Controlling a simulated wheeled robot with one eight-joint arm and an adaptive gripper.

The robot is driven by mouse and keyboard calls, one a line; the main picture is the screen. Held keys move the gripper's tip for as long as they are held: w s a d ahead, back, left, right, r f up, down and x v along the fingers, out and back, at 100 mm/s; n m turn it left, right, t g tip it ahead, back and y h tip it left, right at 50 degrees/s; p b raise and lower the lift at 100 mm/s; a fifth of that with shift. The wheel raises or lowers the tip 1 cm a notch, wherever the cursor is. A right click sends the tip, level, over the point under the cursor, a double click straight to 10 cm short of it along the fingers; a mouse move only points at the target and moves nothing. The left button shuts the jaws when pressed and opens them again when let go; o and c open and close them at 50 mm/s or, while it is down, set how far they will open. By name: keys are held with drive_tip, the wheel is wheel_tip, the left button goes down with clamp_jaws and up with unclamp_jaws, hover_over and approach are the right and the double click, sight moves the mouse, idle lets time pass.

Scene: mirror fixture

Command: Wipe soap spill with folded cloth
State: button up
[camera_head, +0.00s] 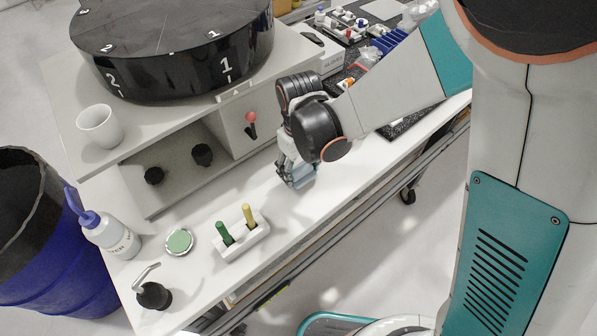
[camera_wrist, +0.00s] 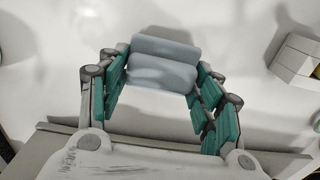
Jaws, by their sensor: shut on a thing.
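My gripper (camera_head: 291,168) is low over the white bench, right of the peg holder. In the wrist view my gripper (camera_wrist: 157,68) has its teal fingers on both sides of a folded blue-grey cloth (camera_wrist: 165,48). The cloth looks like two soft rolled layers and sits between the fingertips. In the head view only a small part of the cloth (camera_head: 302,180) shows beneath the gripper. I cannot tell whether it touches the bench. I cannot make out the soap spill in either view.
A white holder (camera_head: 243,238) with green and yellow pegs, a green-topped round dish (camera_head: 179,241), a wash bottle (camera_head: 108,235) and a black-based dispenser (camera_head: 154,295) stand left on the bench (camera_head: 205,285). A grey cabinet (camera_head: 180,185) with knobs stands behind. The bench's front edge is close.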

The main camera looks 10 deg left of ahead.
drive_tip(key=shift+d+r, duration=0.15)
drive_tip(key=shift+r, duration=0.45)
drive_tip(key=shift+r+p, duration=0.7)
drive_tip(key=shift+p, duration=0.05)
drive_tip(key=shift+r+p, duration=0.9)
drive_tip(key=shift+r, duration=0.7)
drive_tip(key=shift+f, duration=0.1)
